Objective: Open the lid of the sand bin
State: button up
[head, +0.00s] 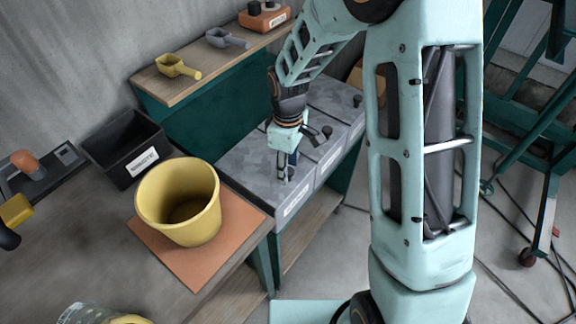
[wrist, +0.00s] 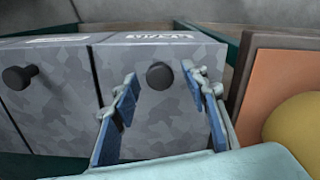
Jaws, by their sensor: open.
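A row of grey, mottled bin lids lies on the green bench in the head view, each with a dark knob. My gripper (head: 287,174) points down over the nearest bin lid (head: 246,160). In the wrist view this lid (wrist: 115,60) fills the middle, and its black knob (wrist: 160,75) shows between the open blue fingers of my gripper (wrist: 159,85). Neither finger is seen closed on the knob. The lid is shut. A white label (head: 296,203) is on the bin's front; I cannot read it, so I cannot tell which bin holds sand.
A yellow bucket (head: 178,205) stands on an orange mat (head: 180,263) on the left table. A black labelled box (head: 125,150) is behind it. A shelf (head: 150,85) with yellow and grey scoops runs behind the bins. Green metal frames stand at the right.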

grip_shut()
